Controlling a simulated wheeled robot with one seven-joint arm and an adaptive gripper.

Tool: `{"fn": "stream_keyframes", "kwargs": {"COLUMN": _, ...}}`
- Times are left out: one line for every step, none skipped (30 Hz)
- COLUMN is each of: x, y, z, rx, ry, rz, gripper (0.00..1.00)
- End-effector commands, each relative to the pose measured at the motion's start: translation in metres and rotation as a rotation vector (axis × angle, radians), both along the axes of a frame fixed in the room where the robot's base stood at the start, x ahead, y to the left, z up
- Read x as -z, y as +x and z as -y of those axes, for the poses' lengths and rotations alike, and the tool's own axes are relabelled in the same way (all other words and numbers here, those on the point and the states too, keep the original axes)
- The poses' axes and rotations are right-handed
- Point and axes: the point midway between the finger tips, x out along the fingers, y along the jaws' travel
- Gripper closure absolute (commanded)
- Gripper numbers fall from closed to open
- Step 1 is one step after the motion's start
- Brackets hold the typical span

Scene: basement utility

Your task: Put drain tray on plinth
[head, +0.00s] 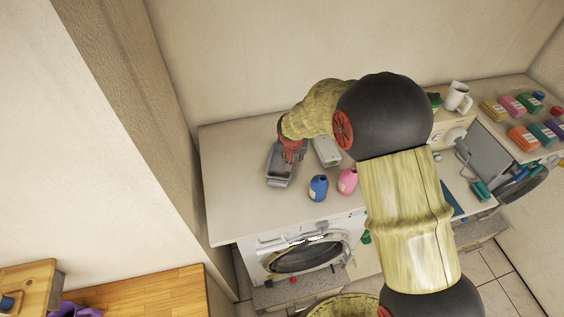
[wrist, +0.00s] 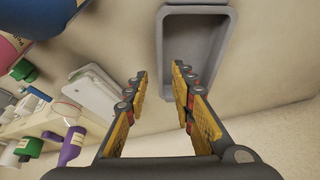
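The drain tray, a grey, deep, open rectangular tray (head: 279,177), lies on the worktop above the washing machine. It also shows at the top of the wrist view (wrist: 228,50), empty. My gripper (head: 288,158) is at the tray's far end in the head view. In the wrist view the gripper (wrist: 160,82) is open, its fingers apart on either side of the line of the tray's left wall. The right finger overlaps the tray; contact cannot be told. A speckled grey slab (head: 268,297) under the washing machine may be the plinth.
A pale flat block (head: 328,151) lies right of the tray. A blue bottle (head: 318,188) and a pink bottle (head: 347,181) stand near the worktop's front edge (head: 285,231). The worktop left of the tray is clear. Small items lie on the slab.

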Motion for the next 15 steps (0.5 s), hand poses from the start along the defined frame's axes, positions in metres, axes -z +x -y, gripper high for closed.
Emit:
{"fn": "stream_keyframes", "kwargs": {"x": 0.003, "y": 0.001, "z": 0.0, "rx": -0.001, "ry": -0.001, "rz": -0.001, "gripper": 0.75}}
{"fn": "stream_keyframes", "kwargs": {"x": 0.006, "y": 0.002, "z": 0.001, "rx": 0.0, "ry": -0.002, "rz": -0.002, "gripper": 0.75}}
{"fn": "stream_keyframes", "kwargs": {"x": 0.012, "y": 0.004, "z": 0.001, "rx": -0.001, "ry": -0.002, "rz": -0.004, "gripper": 0.75}}
{"fn": "stream_keyframes", "kwargs": {"x": 0.015, "y": 0.005, "z": 0.001, "rx": -0.002, "ry": -0.002, "rz": -0.004, "gripper": 0.75}}
{"fn": "stream_keyframes", "kwargs": {"x": 0.019, "y": 0.006, "z": 0.001, "rx": -0.002, "ry": -0.002, "rz": -0.004, "gripper": 0.75}}
{"fn": "stream_keyframes", "kwargs": {"x": 0.025, "y": 0.008, "z": 0.001, "rx": -0.002, "ry": -0.002, "rz": -0.005, "gripper": 0.75}}
{"fn": "stream_keyframes", "kwargs": {"x": 0.028, "y": 0.01, "z": 0.001, "rx": -0.002, "ry": -0.003, "rz": -0.003, "gripper": 0.75}}
{"fn": "stream_keyframes", "kwargs": {"x": 0.031, "y": 0.012, "z": 0.001, "rx": -0.001, "ry": -0.001, "rz": -0.001, "gripper": 0.75}}
{"fn": "stream_keyframes", "kwargs": {"x": 0.036, "y": 0.014, "z": 0.002, "rx": -0.002, "ry": -0.002, "rz": -0.001, "gripper": 0.75}}
{"fn": "stream_keyframes", "kwargs": {"x": 0.039, "y": 0.015, "z": 0.002, "rx": -0.002, "ry": -0.002, "rz": -0.001, "gripper": 0.75}}
{"fn": "stream_keyframes", "kwargs": {"x": 0.041, "y": 0.016, "z": 0.002, "rx": -0.002, "ry": -0.002, "rz": -0.001, "gripper": 0.75}}
{"fn": "stream_keyframes", "kwargs": {"x": 0.043, "y": 0.017, "z": 0.002, "rx": -0.002, "ry": -0.002, "rz": 0.0, "gripper": 0.75}}
{"fn": "stream_keyframes", "kwargs": {"x": 0.044, "y": 0.017, "z": 0.002, "rx": -0.001, "ry": -0.002, "rz": 0.0, "gripper": 0.75}}
{"fn": "stream_keyframes", "kwargs": {"x": 0.045, "y": 0.017, "z": 0.002, "rx": -0.001, "ry": -0.002, "rz": 0.0, "gripper": 0.75}}
{"fn": "stream_keyframes", "kwargs": {"x": 0.045, "y": 0.018, "z": 0.002, "rx": -0.001, "ry": -0.002, "rz": 0.0, "gripper": 0.75}}
